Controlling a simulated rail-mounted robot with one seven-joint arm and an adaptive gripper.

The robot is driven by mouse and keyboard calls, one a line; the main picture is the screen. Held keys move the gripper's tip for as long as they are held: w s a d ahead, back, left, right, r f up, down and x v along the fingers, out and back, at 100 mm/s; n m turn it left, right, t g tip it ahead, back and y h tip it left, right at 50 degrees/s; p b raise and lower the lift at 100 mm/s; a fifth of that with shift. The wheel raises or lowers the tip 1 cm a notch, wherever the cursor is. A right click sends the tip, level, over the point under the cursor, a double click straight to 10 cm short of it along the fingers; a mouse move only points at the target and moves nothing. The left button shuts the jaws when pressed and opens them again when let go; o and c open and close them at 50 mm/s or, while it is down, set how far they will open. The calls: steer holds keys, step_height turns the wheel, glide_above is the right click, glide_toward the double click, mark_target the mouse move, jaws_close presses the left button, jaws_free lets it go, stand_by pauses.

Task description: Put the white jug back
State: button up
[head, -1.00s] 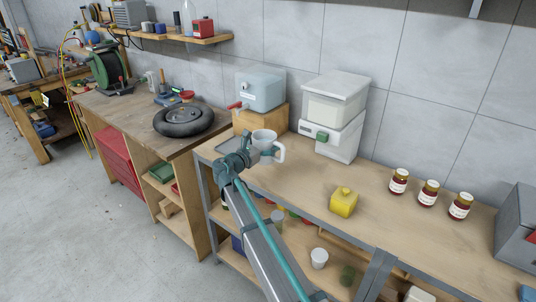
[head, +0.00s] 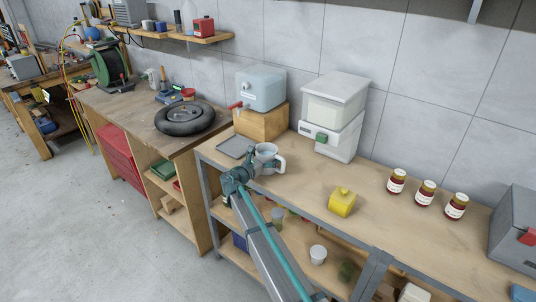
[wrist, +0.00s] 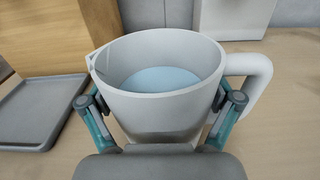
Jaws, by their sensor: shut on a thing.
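The white jug (head: 267,158) is upright near the front edge of the workbench, its handle to the right. In the wrist view the jug (wrist: 155,105) holds pale blue liquid. My gripper (head: 256,162) is shut on it, with one finger on each side of its body (wrist: 160,103). The jug's base is hidden, so I cannot tell whether it touches the bench. A flat grey tray (head: 236,147) lies left of the jug, below a pale blue tank (head: 261,88) with a red tap, which stands on a wooden block (head: 262,122).
A white lidded container (head: 332,115) stands behind the jug to the right. A yellow block (head: 342,201) and several jars (head: 425,193) stand farther right. Bare bench top (head: 300,180) lies between the jug and the yellow block.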

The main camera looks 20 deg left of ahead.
steer(key=o, duration=1.4)
steer(key=shift+f, duration=0.1)
steer(key=shift+o, duration=0.2)
steer(key=shift+s, duration=0.1)
steer(key=shift+s+a, duration=0.1)
steer(key=shift+s, duration=0.25)
steer(key=b+v, duration=0.4)
steer(key=v, duration=0.7)
